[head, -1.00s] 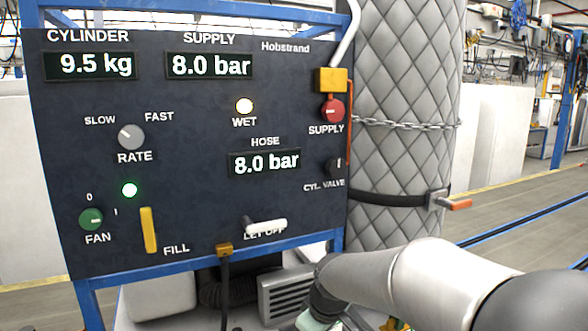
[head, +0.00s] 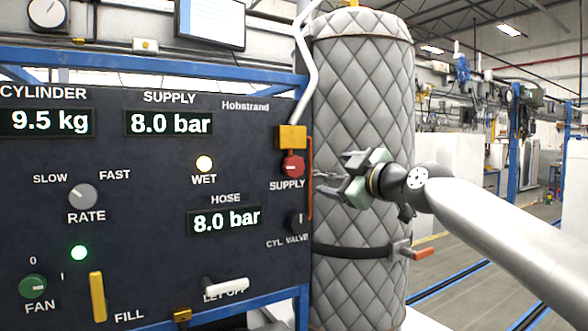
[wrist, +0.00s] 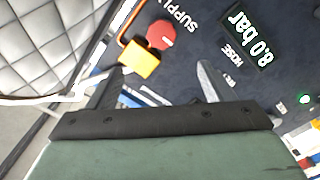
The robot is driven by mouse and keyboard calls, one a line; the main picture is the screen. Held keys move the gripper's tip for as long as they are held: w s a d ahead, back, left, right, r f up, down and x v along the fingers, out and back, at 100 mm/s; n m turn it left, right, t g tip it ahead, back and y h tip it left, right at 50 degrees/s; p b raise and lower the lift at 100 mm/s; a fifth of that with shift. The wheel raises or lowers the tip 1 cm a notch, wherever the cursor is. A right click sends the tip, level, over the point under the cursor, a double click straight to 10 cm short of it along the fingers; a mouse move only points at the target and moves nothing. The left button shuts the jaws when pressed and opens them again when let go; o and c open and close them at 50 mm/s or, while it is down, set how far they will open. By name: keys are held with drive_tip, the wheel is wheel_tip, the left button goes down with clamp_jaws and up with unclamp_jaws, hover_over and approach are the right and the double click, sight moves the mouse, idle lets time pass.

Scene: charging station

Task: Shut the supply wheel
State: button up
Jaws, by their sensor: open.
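The red supply wheel (head: 292,164) is at the upper right of the dark panel (head: 140,240), over the label SUPPLY and just below a yellow block (head: 291,137). In the wrist view the wheel (wrist: 161,35) shows beyond the fingers with a pale mark on its face. My gripper (head: 338,180) is open and empty, to the right of the wheel and in front of the quilted cylinder, apart from the wheel. The SUPPLY display (head: 170,122) and the HOSE display (head: 224,220) each read 8.0 bar.
The tall quilted cylinder (head: 362,90) stands right of the panel, with a dark strap and an orange-handled latch (head: 423,254). An orange line (head: 310,180) runs down the panel edge. The cylinder valve knob (head: 296,222) is below the wheel. Open floor lies to the right.

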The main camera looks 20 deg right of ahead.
sight(296, 168)
drive_tip(key=w+p, duration=0.2)
drive_tip(key=w, duration=0.3)
drive_tip(key=w+a+p, duration=0.1)
drive_tip(key=w+p, duration=0.1)
drive_tip(key=w, duration=0.3)
drive_tip(key=w+a+p, duration=0.1)
drive_tip(key=w+p, duration=0.1)
drive_tip(key=w, duration=0.3)
drive_tip(key=shift+r, duration=0.1)
drive_tip(key=shift+w+f+p, duration=0.2)
drive_tip(key=shift+w+p, duration=0.2)
drive_tip(key=shift+w, duration=0.15)
drive_tip(key=c, duration=1)
